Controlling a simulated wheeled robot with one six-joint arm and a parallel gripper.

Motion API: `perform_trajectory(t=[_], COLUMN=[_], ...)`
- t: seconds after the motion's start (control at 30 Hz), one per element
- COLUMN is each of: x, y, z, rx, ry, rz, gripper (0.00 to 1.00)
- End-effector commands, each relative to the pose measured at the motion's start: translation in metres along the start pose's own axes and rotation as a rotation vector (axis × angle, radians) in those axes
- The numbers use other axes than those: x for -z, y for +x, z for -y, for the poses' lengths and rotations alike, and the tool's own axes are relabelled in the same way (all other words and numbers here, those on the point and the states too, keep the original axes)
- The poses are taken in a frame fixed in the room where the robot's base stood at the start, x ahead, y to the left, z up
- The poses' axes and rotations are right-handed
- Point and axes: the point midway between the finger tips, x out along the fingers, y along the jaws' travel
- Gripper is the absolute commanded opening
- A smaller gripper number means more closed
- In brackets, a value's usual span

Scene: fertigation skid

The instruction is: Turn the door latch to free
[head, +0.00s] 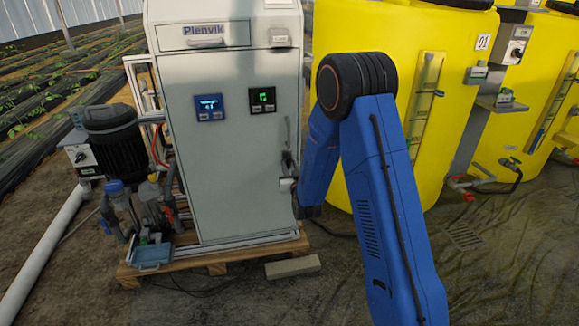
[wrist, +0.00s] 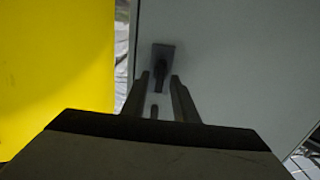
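The door latch (wrist: 162,56) shows in the wrist view as a dark plate on the grey cabinet door (wrist: 215,60), with a short lever hanging down. My gripper (wrist: 160,77) is in front of it, its two fingers apart. The lever's lower end appears between the fingertips, with gaps on both sides; I cannot tell how deep it sits between them. In the head view, the cabinet door (head: 235,175) looks shut, and the latch is at its right edge, partly hidden by my gripper and arm.
Yellow tanks (head: 450,130) stand close on the right of the cabinet. A pump motor (head: 115,140) and pipes stand on the left. A pallet (head: 215,262) and a grey block (head: 293,267) lie at the cabinet's foot.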

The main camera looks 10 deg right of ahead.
Motion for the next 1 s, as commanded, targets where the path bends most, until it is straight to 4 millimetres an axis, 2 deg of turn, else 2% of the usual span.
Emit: perform_trajectory(t=[0.03, 0.1, 0.57, 1.0], x=[0.0001, 0.0001, 0.0002, -0.0003], y=[0.0001, 0.0001, 0.0002, 0.0002], z=[0.0000, 0.0000, -0.0004, -0.0024], rx=[0.000, 0.000, 0.000, 0.000], ry=[0.000, 0.000, 0.063, 0.412], rz=[0.000, 0.000, 0.000, 0.000], gripper=[0.14, 0.00, 0.00, 0.00])
